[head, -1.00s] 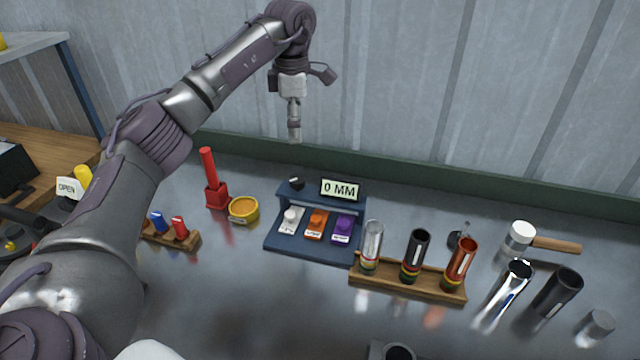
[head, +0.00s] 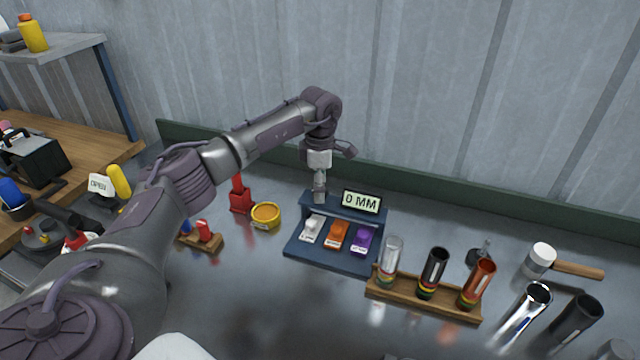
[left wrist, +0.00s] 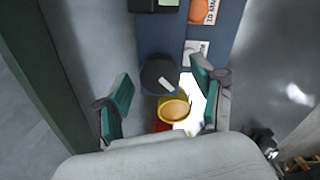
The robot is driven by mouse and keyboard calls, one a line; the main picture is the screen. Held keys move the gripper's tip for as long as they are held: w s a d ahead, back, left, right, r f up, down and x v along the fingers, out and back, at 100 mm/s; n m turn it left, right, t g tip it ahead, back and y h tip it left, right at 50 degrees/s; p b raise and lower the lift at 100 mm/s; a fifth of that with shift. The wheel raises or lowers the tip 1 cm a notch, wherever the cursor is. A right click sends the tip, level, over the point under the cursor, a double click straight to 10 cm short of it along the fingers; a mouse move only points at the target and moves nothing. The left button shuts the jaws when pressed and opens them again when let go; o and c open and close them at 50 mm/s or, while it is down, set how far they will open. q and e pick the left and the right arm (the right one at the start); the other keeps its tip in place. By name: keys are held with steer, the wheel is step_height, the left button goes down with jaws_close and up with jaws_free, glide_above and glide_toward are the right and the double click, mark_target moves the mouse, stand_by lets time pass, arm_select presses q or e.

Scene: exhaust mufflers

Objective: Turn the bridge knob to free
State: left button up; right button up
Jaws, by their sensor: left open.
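The blue bridge stand (head: 343,208) stands on the metal bench with a display reading "0 MM" (head: 361,201). The bridge knob (left wrist: 158,77) is a dark round knob with a white mark, in the left wrist view between my two fingers. In the head view it is hidden behind my left gripper (head: 319,194), which points down over the left end of the bridge. The left gripper (left wrist: 161,82) is open, with a teal-padded finger on either side of the knob. I cannot tell whether the fingers touch it. My right gripper is not in view.
White, orange (head: 337,234) and purple (head: 361,241) labelled blocks sit below the bridge. A yellow tin (head: 265,217) and a red stand (head: 240,198) are to the left. A wooden rack (head: 420,299) with three tubes is to the right. A mallet (head: 543,260) lies farther right.

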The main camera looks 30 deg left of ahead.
arm_select(q)
steer(key=c, duration=1.1)
steer(key=shift+c, duration=0.2)
steer(key=shift+n, duration=0.3)
steer(key=n, duration=0.4)
steer(key=shift+r, duration=0.1)
steer(key=shift+n+p, duration=0.35)
steer(key=shift+n, duration=1.75)
